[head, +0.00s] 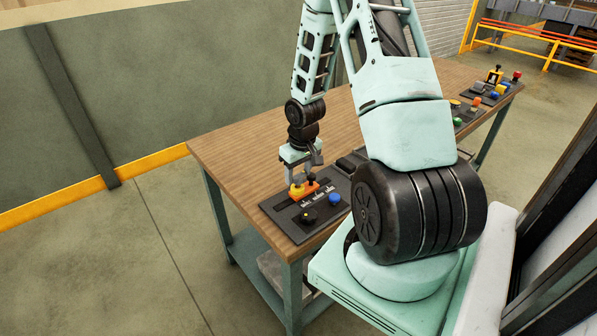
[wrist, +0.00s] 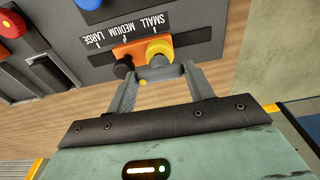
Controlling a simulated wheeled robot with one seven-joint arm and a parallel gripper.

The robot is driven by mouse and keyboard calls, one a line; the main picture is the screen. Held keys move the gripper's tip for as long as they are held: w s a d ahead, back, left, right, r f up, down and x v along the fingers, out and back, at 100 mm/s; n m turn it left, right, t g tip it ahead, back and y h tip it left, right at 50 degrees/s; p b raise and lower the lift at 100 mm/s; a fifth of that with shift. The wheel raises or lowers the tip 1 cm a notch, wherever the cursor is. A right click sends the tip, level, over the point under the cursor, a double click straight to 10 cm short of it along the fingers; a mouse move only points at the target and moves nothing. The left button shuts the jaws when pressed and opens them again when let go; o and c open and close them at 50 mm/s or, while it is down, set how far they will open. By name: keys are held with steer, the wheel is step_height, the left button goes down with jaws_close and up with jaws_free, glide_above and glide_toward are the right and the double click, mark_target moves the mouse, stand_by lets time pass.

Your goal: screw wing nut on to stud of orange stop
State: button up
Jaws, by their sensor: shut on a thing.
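The orange stop (wrist: 130,52) sits on the dark panel beside a scale marked SMALL, MEDIUM, LARGE; in the head view the stop (head: 307,189) is under my gripper (head: 302,178). It carries a black knob (wrist: 123,67) and a larger yellow knob (wrist: 159,47). In the wrist view my gripper (wrist: 160,73) has its fingers shut on a small grey piece (wrist: 165,71), which looks like the wing nut. The piece is at the near side of the stop, in front of the yellow knob. The stud is not clearly visible, so I cannot tell whether they touch.
The panel lies near the front corner of the wooden table (head: 240,150). More control panels stand at the far right. The table's left part is clear.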

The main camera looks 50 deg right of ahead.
steer(key=shift+f, duration=0.8)
stand_by(1.3)
steer(key=shift+b, duration=0.35)
